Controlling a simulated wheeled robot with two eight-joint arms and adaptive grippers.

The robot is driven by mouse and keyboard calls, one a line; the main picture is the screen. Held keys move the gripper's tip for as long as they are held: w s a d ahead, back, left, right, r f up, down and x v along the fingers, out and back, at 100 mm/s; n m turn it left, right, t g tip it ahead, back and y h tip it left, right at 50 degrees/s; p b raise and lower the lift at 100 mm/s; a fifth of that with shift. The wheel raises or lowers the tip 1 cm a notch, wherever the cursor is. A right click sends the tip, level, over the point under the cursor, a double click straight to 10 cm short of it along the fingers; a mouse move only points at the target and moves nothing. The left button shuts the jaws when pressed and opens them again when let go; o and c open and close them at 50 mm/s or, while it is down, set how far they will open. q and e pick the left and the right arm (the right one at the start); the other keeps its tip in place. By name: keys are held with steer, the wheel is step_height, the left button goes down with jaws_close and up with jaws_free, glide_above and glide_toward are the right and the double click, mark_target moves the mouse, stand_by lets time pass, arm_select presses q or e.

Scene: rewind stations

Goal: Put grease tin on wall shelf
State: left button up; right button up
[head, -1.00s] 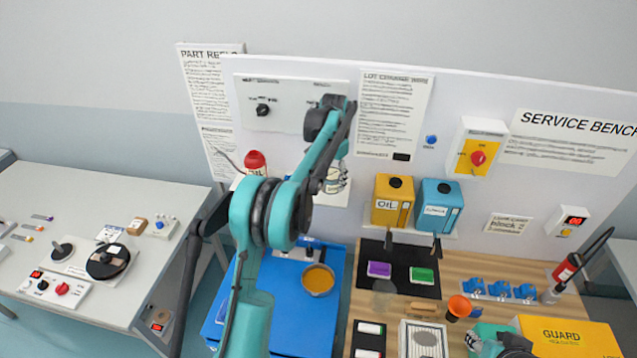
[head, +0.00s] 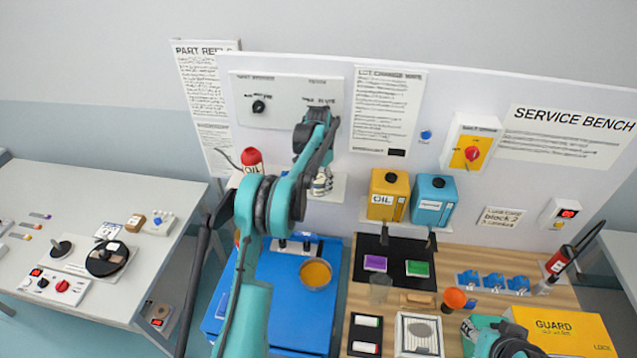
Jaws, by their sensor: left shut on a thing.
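My left gripper (head: 322,182) is at the white wall shelf (head: 340,188), in front of the back panel. It is shut on a small pale thing, apparently the grease tin, mostly hidden by the gripper and my arm. I cannot tell whether the tin touches the shelf. A red oil can (head: 252,160) stands at the shelf's left end. Part of my right arm, teal and black, shows at the bottom right; its fingers are not clear, so I cannot tell whether that gripper (head: 505,345) is open.
A yellow OIL can (head: 388,197) and a blue can (head: 434,200) stand on another ledge to the right. Below are a blue mat (head: 270,315) with a round amber-filled dish (head: 316,273), and a wooden bench with several items. A yellow GUARD box (head: 562,330) stands at the lower right.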

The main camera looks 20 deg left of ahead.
arm_select(q)
steer(key=o, duration=1.3)
steer(key=shift+f, duration=0.15)
